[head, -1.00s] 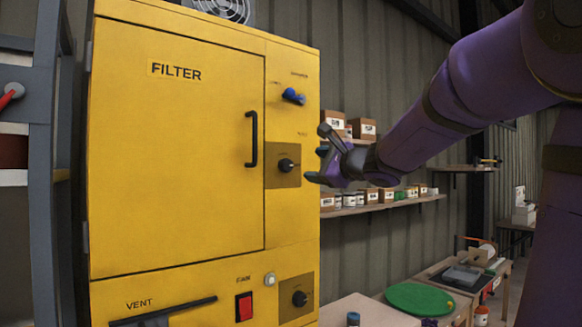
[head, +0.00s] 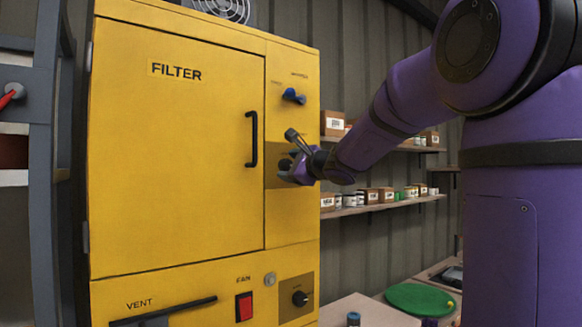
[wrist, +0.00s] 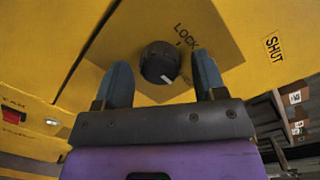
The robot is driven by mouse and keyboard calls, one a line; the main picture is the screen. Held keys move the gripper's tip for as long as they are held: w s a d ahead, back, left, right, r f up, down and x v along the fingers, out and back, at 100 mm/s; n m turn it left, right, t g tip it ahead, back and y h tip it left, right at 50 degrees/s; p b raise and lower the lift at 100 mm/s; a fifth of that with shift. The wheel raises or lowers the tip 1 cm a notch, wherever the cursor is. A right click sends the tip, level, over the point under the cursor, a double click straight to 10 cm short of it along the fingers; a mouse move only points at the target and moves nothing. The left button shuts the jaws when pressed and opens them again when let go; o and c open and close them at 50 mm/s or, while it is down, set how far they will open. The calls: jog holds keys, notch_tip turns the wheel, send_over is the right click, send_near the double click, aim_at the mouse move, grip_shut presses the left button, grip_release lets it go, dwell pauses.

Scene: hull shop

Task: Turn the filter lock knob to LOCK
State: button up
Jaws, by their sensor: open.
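The filter lock knob (wrist: 160,60) is a round black knob on a darker plate (wrist: 110,68) of the yellow filter cabinet (head: 180,150). In the wrist view the word LOCK stands at its upper right. A white mark shows on the knob's lower edge, pointing away from that word. My gripper (wrist: 162,66) is open, with one blue finger on each side of the knob; I cannot tell whether they touch it. In the head view my gripper (head: 291,168) is at the plate right of the door handle and mostly hides the knob.
Below are a red fan switch (head: 244,307) and another black knob (head: 300,298). Shelves with boxes (head: 372,196) stand behind on the right.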

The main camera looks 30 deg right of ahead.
jog(key=c, duration=0.9)
jog(key=shift+n, duration=0.3)
jog(key=n, duration=0.3)
jog(key=shift+n, duration=0.4)
jog(key=n, duration=0.4)
jog(key=shift+h, duration=0.3)
jog(key=n, duration=0.4)
jog(key=shift+a+n+g, duration=0.1)
jog(key=shift+n+g, duration=0.2)
jog(key=n+h, duration=0.1)
jog(key=n, duration=0.2)
jog(key=shift+n, duration=0.4)
